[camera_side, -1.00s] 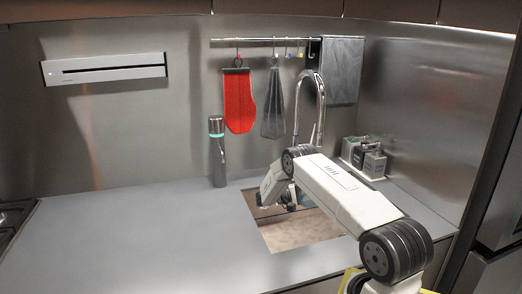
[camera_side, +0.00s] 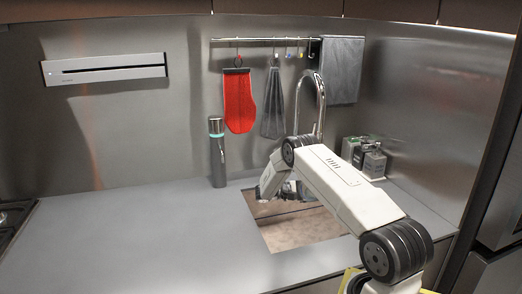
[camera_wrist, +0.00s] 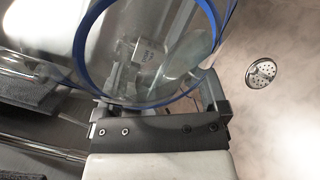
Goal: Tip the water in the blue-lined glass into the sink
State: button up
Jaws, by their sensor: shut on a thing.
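The blue-lined glass (camera_wrist: 158,103) fills the upper left of the wrist view, clear with a thick blue ring. My gripper (camera_wrist: 165,98) is shut on it, one finger on each side. Whether water is in the glass is not clear. The sink (camera_side: 300,231) is a rectangular basin in the counter with a pale brown floor. Its round drain (camera_wrist: 261,73) shows at the right of the wrist view. In the side view my gripper (camera_side: 287,190) is over the back of the sink, and my wrist mostly hides the glass there.
The tap (camera_side: 320,100) rises behind the sink. A dark bottle with a teal band (camera_side: 217,160) stands to its left. Boxes (camera_side: 368,158) stand at the back right. A red mitt (camera_side: 238,100) and cloths hang above. The left counter (camera_side: 140,235) is clear.

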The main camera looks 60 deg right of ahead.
aim_at(301, 190)
jog(key=shift+r+n, duration=0.15)
jog(key=shift+n, duration=0.15)
jog(key=n, duration=0.1)
jog(key=n+t, duration=0.1)
jog(key=shift+a+r+n+t+y, duration=0.3)
jog(key=shift+a+y, duration=0.05)
jog(key=shift+y, duration=0.05)
jog(key=shift+a+r+n+t+y, duration=0.15)
jog(key=shift+a+n+t+y, duration=0.3)
jog(key=shift+n, duration=0.55)
jog(key=shift+a+n+t+y, duration=0.35)
jog(key=shift+a+n+y, duration=0.5)
jog(key=shift+n, duration=0.25)
jog(key=shift+a+n+t+y, duration=0.3)
jog(key=shift+a+n+y, duration=0.4)
jog(key=shift+a+n, duration=0.35)
